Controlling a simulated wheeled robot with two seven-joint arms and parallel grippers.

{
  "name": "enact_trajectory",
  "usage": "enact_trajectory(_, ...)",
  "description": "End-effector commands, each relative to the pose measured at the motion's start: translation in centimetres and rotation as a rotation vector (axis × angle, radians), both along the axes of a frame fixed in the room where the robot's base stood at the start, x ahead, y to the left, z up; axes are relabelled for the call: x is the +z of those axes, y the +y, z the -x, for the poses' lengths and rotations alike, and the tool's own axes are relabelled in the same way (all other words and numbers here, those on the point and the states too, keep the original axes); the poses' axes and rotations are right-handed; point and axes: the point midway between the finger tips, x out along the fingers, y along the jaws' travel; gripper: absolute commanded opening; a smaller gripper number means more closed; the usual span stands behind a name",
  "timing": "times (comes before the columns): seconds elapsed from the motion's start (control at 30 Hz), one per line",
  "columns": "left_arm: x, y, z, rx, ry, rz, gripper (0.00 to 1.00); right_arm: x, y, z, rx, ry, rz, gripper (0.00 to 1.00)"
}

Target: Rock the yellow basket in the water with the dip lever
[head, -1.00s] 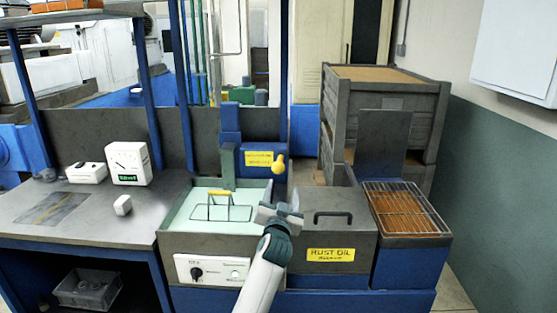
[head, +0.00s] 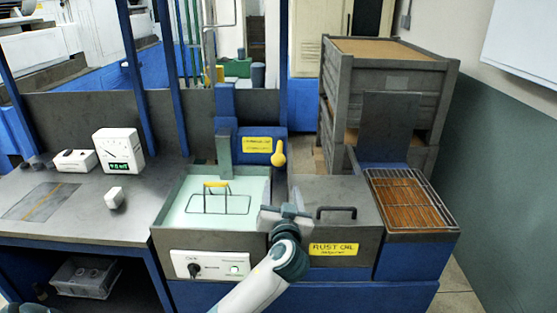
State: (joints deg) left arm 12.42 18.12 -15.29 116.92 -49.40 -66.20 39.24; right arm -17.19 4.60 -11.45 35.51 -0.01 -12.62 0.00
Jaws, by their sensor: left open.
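The yellow basket shows as a yellow handle (head: 216,184) over a thin wire frame in the pale green water of the open tank (head: 172,221). The dip lever (head: 279,157), with a yellow knob, is on the right side of a blue housing (head: 256,158) behind the tank. My left gripper (head: 285,214) is open and empty near the tank's right front corner, in front of and below the lever and apart from it in the picture. The basket's lower part is hard to make out. My right gripper is not in view.
A lidded rust oil tank (head: 330,198) with a dark handle stands right of the water tank. A wire rack (head: 410,197) is further right, with stacked crates (head: 390,85) behind.

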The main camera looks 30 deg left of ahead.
Motion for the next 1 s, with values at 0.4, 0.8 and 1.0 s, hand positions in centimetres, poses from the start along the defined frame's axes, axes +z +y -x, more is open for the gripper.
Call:
enact_trajectory(0.4,0.4,2.4,-3.3,0.002,0.001,-0.004,0.55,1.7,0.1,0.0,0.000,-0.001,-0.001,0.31)
enact_trajectory(0.8,0.4,6.4,-8.8,0.002,0.001,-0.003,0.55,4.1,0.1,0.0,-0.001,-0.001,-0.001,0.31)
enact_trajectory(1.0,0.4,8.2,-11.2,0.002,0.001,-0.003,0.55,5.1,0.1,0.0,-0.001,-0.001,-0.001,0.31)
